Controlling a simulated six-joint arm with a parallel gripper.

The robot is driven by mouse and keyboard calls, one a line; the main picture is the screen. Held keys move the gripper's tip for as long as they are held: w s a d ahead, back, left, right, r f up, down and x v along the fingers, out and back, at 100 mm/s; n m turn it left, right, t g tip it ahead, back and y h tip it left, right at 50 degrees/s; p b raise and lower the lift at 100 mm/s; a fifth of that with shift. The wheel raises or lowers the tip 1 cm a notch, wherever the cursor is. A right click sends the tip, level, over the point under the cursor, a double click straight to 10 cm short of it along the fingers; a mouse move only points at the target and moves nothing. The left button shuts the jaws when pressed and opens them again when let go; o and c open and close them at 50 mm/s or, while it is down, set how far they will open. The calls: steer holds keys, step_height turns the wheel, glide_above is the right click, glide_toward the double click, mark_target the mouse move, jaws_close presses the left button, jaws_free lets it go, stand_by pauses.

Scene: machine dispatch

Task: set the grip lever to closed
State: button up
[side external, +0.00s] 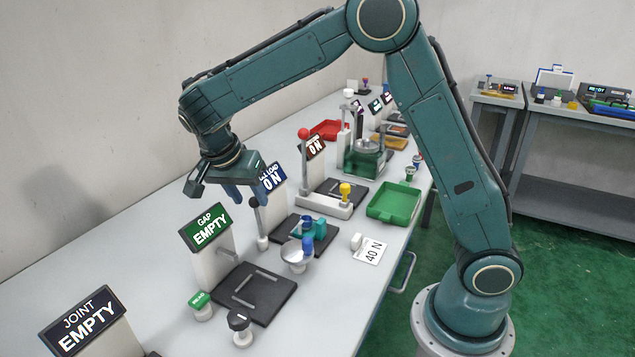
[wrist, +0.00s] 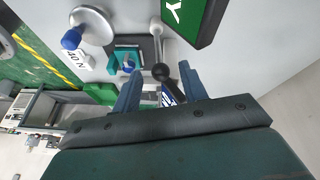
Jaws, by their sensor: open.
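A lever with a black ball knob and a pale shaft (side external: 259,225) stands beside the teal clamp (side external: 318,226), in front of the blue "LOAD ON" sign (side external: 271,178). I see no legible label naming it the grip lever. In the wrist view its dark knob (wrist: 161,72) shows near the space between my fingers. My gripper (side external: 246,196) is open and empty, pointing down above and close to the knob. In the wrist view the two blue fingers of my gripper (wrist: 160,90) stand apart. Contact with the knob cannot be told.
A green "GAP EMPTY" sign (side external: 208,231) stands close by in front. A silver dish with a blue knob (side external: 296,256) and a "40 N" card (side external: 373,252) lie to the right. A green tray (side external: 395,203) and more stations stand farther along the bench.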

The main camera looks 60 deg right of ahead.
steer(key=v, duration=0.7)
stand_by(0.3)
steer(key=shift+d, duration=0.25)
steer(key=c, duration=0.9)
steer(key=shift+d+r, duration=0.15)
steer(key=shift+d, duration=0.2)
jaws_close()
steer(key=s+d+r+t+y, duration=0.1)
steer(key=s+d+t+y, duration=0.1)
steer(key=s+d, duration=0.35)
steer(key=s+t+y, duration=0.3)
steer(key=s, duration=0.3)
